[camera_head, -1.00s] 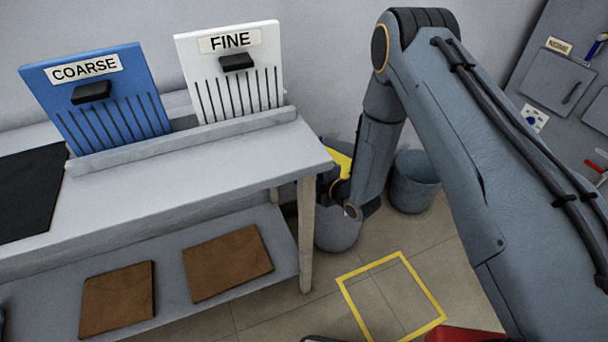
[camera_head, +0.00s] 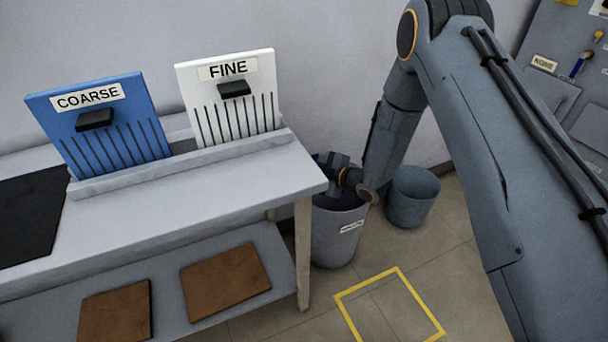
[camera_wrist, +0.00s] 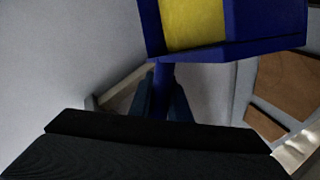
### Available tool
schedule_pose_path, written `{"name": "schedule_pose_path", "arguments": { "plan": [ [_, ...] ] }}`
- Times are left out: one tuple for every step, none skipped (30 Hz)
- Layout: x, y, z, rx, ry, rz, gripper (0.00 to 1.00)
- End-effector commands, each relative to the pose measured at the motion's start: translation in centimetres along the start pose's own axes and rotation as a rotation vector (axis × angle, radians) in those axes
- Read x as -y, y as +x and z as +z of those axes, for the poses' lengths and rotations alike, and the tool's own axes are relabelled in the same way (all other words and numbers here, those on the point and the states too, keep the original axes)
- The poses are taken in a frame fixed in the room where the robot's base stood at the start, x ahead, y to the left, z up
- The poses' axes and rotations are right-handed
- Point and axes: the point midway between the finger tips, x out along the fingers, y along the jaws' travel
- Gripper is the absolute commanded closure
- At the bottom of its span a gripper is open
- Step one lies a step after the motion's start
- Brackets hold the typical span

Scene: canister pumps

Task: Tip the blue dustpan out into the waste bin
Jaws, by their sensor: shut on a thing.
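My gripper (camera_head: 340,172) is at the mouth of a grey labelled bin (camera_head: 334,243), beside the right end of the bench. In the wrist view, the fingers (camera_wrist: 166,100) are shut on the handle of the blue dustpan (camera_wrist: 265,22). The dustpan has a yellow area on the side facing the camera; I cannot tell whether that is its surface or something on it. In the head view the dustpan is almost wholly hidden behind my gripper and the bench, so its tilt is unclear. The bin's label is too small to read, and its inside is hidden.
A second grey bin (camera_head: 412,197) stands to the right, against the wall. The bench (camera_head: 230,180) with the COARSE (camera_head: 95,125) and FINE (camera_head: 228,95) panels is close on the left. A yellow floor square (camera_head: 390,310) is empty.

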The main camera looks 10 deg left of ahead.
Motion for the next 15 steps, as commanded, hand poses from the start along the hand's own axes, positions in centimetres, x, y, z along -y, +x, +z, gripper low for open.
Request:
{"name": "schedule_pose_path", "arguments": {
  "plan": [
    [-0.7,-0.2,-0.2,-0.005,0.019,-0.004,1.00],
    [-1.0,-0.3,-0.2,-0.007,0.032,-0.007,1.00],
    [-1.3,-0.4,-0.2,-0.010,0.049,-0.013,1.00],
    [-1.6,-0.4,-0.3,-0.013,0.064,-0.017,1.00],
    [-1.8,-0.5,-0.3,-0.016,0.079,-0.021,1.00],
    [-2.1,-0.6,-0.4,-0.020,0.097,-0.027,1.00],
    [-2.4,-0.6,-0.5,-0.023,0.110,-0.030,1.00],
    [-2.6,-0.7,-0.6,-0.026,0.123,-0.035,1.00],
    [-3.0,-0.8,-0.6,-0.030,0.142,-0.039,1.00],
    [-3.2,-0.9,-0.7,-0.032,0.156,-0.044,1.00],
    [-3.5,-0.9,-0.7,-0.036,0.169,-0.048,1.00],
    [-3.8,-1.0,-0.8,-0.040,0.188,-0.052,1.00],
    [-4.1,-1.1,-0.8,-0.043,0.201,-0.056,1.00],
    [-4.3,-1.2,-0.9,-0.045,0.216,-0.060,1.00],
    [-4.7,-1.3,-1.0,-0.049,0.234,-0.065,1.00]
  ]
}}
